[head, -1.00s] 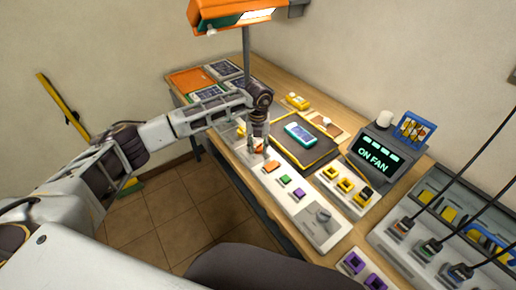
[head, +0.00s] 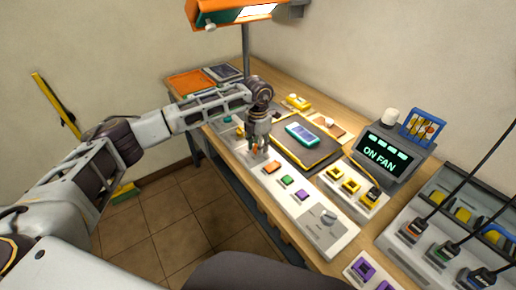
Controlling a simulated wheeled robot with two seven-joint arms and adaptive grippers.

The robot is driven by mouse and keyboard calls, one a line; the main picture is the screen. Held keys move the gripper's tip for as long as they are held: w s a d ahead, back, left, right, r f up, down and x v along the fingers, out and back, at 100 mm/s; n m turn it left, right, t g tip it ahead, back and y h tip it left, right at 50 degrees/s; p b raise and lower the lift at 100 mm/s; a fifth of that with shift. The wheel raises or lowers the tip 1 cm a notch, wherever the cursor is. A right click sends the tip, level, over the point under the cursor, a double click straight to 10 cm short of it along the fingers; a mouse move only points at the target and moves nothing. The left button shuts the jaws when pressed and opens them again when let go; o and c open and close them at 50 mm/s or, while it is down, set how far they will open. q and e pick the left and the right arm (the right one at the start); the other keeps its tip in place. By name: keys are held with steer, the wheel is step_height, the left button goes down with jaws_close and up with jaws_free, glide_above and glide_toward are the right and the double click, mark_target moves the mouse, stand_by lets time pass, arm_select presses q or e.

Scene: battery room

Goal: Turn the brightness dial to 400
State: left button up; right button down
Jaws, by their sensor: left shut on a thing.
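A long white control panel (head: 316,237) runs along the table's front edge. A grey round dial (head: 327,218) sits at its near right end; its marks are too small to read. My left gripper (head: 258,152) points down over the panel's farther part, beyond the orange button, well away from the grey dial. Its fingers are shut on a small orange part that they mostly hide; I cannot tell what it is. My right gripper is not in view.
Orange (head: 275,167), green (head: 287,181) and purple (head: 302,196) buttons line the panel. Behind lie a black mat (head: 318,157) with a phone (head: 301,134), yellow switches (head: 350,186) and a display (head: 383,156) reading "ON FAN". A lamp (head: 232,14) hangs above.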

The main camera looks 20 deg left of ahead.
arm_select(q)
steer(key=shift+w+m, duration=0.1)
steer(key=shift+m, duration=0.3)
steer(key=shift+m+b, duration=0.35)
steer(key=shift+m, duration=0.05)
steer(key=m+b, duration=0.1)
steer(key=m, duration=0.3)
steer(key=shift+b, duration=0.35)
steer(key=m+b, duration=0.1)
steer(key=m, duration=0.2)
steer(key=shift+r+m+b, duration=0.1)
steer(key=shift+m+b, duration=0.25)
steer(key=shift+m, duration=0.35)
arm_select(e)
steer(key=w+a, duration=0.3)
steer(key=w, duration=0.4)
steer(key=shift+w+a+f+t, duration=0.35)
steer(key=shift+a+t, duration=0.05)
